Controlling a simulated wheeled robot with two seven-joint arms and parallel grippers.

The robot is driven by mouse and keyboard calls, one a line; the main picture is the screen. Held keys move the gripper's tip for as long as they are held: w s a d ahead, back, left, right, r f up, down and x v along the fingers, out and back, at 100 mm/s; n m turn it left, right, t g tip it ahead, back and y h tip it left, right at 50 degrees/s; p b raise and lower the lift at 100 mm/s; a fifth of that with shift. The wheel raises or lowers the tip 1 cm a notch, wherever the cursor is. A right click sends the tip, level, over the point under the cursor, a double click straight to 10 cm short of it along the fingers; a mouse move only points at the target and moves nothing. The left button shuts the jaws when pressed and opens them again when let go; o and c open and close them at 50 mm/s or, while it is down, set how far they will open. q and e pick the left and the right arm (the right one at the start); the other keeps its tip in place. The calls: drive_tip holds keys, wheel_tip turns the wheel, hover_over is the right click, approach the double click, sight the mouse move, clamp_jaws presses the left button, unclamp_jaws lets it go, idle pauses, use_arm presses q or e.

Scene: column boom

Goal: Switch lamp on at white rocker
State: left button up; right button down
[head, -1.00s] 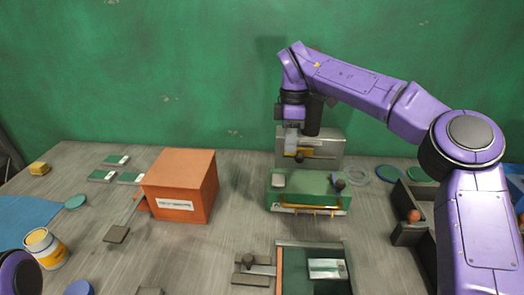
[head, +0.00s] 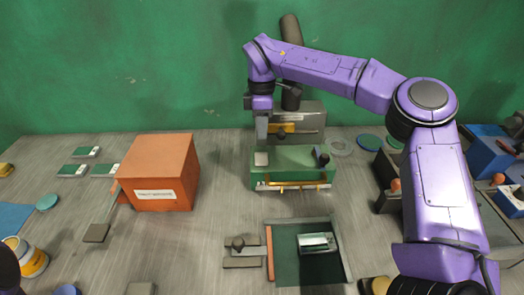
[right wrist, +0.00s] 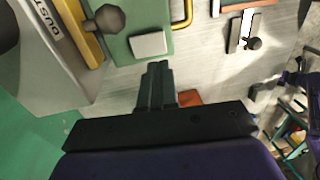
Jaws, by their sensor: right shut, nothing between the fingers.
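The white rocker (head: 261,158) is a pale square on the top left of a green box (head: 290,165). It also shows in the right wrist view (right wrist: 148,44). My right gripper (head: 262,142) points down just above and behind the rocker. Its fingers (right wrist: 157,66) are together and empty, with their tips beside the rocker's edge in the right wrist view. I cannot tell whether they touch it. I cannot make out a lamp for certain. My left gripper is out of view; only a bit of my left arm shows at the lower left.
A grey box (head: 310,118) with a yellow bar stands right behind the green box. A dark knob (head: 321,155) stands on the green box's right. An orange box (head: 160,172) is to the left. A dark green tray (head: 290,265) lies in front.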

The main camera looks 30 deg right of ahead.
sight(262, 161)
drive_tip(key=f, duration=0.2)
drive_tip(key=f+p, duration=0.1)
drive_tip(key=f, duration=0.2)
drive_tip(key=s+f+p, duration=0.1)
drive_tip(key=f, duration=0.1)
drive_tip(key=shift+a+f, duration=0.25)
drive_tip(key=shift+f, duration=0.25)
drive_tip(key=shift+a+f+b, duration=0.1)
drive_tip(key=shift+f+b, duration=0.5)
drive_tip(key=shift+b, duration=0.35)
drive_tip(key=shift+s+r+p, duration=0.15)
drive_tip(key=shift+r+p, duration=0.15)
drive_tip(key=shift+p, duration=0.05)
drive_tip(key=shift+w+d+r, duration=0.2)
drive_tip(key=shift+w+d, duration=0.2)
drive_tip(key=shift+w, duration=0.4)
